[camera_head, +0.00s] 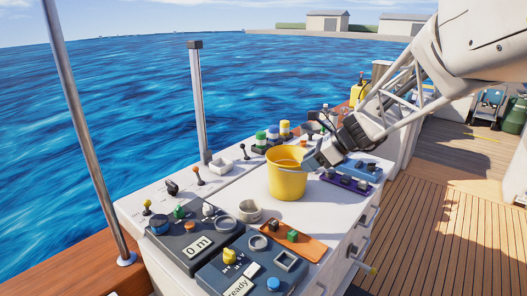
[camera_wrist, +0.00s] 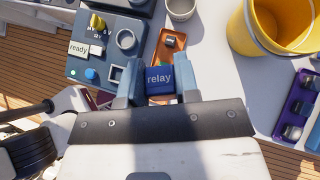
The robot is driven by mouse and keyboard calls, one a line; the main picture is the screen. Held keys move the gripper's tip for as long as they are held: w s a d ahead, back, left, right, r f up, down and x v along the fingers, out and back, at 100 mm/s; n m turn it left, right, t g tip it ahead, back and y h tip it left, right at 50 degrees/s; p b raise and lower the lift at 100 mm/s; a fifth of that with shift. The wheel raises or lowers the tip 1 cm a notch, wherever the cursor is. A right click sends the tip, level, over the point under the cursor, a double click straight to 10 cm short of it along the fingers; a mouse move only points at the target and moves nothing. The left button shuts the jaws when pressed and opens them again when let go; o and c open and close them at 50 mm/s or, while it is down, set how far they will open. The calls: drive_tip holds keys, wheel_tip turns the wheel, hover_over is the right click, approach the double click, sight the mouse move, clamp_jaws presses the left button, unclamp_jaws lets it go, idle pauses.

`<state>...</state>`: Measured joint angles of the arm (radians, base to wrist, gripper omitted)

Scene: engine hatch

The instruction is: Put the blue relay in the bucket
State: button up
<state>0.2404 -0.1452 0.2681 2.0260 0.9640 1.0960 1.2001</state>
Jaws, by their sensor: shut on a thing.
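The blue relay (camera_wrist: 160,80), lettered "relay", is held between the two blue-grey fingers of my gripper (camera_wrist: 159,72) in the wrist view. My gripper is shut on it. In the head view my gripper (camera_head: 314,160) reaches in from the right and overlaps the right rim of the yellow bucket (camera_head: 287,182). I cannot make out the relay there. The bucket stands upright on the white counter, and its wire handle shows. In the wrist view the bucket (camera_wrist: 262,35) is at the upper right, apart from the relay. The relay appears over part of an orange tray (camera_wrist: 159,53).
The orange tray (camera_head: 312,250) holds small blocks. A dark panel reading "0 m" (camera_head: 195,243) and a "ready" panel (camera_head: 245,272) are at the front. A purple tray (camera_head: 348,183) and a blue tray (camera_head: 372,170) lie right of the bucket. A small off-white cup (camera_head: 249,211) stands in front.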

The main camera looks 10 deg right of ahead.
drive_tip(key=w+f+n+g+h, duration=0.35)
drive_tip(key=w+n+h, duration=0.45)
drive_tip(key=w, duration=0.5)
wheel_tip(320, 180, up, 2)
drive_tip(key=n+t+h, duration=0.3)
drive_tip(key=n+h, duration=0.1)
drive_tip(key=n, duration=0.1)
hover_over(288, 174)
drive_tip(key=w, duration=0.7)
drive_tip(key=shift+w+d+r, duration=0.1)
drive_tip(key=shift+w+d, duration=0.05)
drive_tip(key=shift+d, duration=0.2)
wheel_tip(288, 174, down, 11)
idle(0.3)
drive_tip(key=o, duration=1)
